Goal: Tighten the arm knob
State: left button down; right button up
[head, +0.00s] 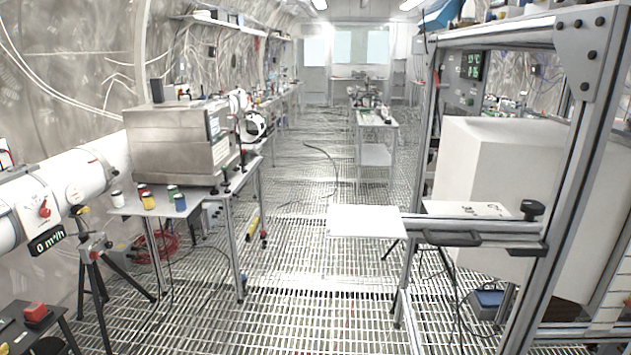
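A black knob (532,208) stands on top of a horizontal arm (485,226) at the right. The arm joins an upright aluminium frame (573,145) and reaches left to a flat white plate (366,221). A dark handle-like bar (452,239) runs along the arm's near side. I cannot tell from this view how tight the knob is. Neither of my grippers is in view.
A large white box (495,165) stands behind the arm inside the frame. At the left are a bench with a metal oven-like box (180,143), several small jars and a white pipe (65,190) on a tripod. The grated floor (300,270) in the middle is mostly clear.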

aim_at(531, 208)
jog(key=z, duration=1.3)
